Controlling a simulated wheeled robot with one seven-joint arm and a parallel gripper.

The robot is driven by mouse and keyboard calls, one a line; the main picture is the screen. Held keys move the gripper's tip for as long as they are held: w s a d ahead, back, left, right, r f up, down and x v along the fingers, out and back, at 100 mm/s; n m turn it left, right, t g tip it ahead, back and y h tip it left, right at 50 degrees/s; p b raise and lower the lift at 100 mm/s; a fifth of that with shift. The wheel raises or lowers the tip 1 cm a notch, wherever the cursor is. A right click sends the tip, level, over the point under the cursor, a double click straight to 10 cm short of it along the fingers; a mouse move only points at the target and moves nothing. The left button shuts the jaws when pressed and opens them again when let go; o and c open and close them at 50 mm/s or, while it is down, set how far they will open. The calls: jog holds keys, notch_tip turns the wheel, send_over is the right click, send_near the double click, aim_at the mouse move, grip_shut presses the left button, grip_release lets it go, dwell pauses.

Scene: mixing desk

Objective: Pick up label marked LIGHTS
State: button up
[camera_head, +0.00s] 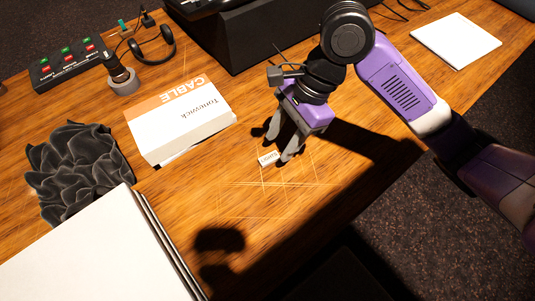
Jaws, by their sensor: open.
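A small white label (267,159) lies on the wooden desk in the head view, near the middle. It bears dark print that is too small to read with certainty. My gripper (279,146) points down just above and beside the label, at its upper right. Its two grey fingers are apart, with nothing seen between them. One fingertip is close to the label's right end; I cannot tell whether it touches. No part of the label seems held.
A white and orange cable box (183,127) stands left of my gripper. A dark crumpled cloth (80,170), a headset (152,46), a button panel (68,64) and a black console (262,35) lie around. White paper (456,40) is at upper right. Desk below the label is clear.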

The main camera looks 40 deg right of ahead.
aim_at(270, 157)
jog(key=shift+w+x, duration=0.15)
jog(key=shift+x, duration=1.05)
jog(key=shift+w+x, duration=0.15)
jog(key=shift+x, duration=1)
grip_shut()
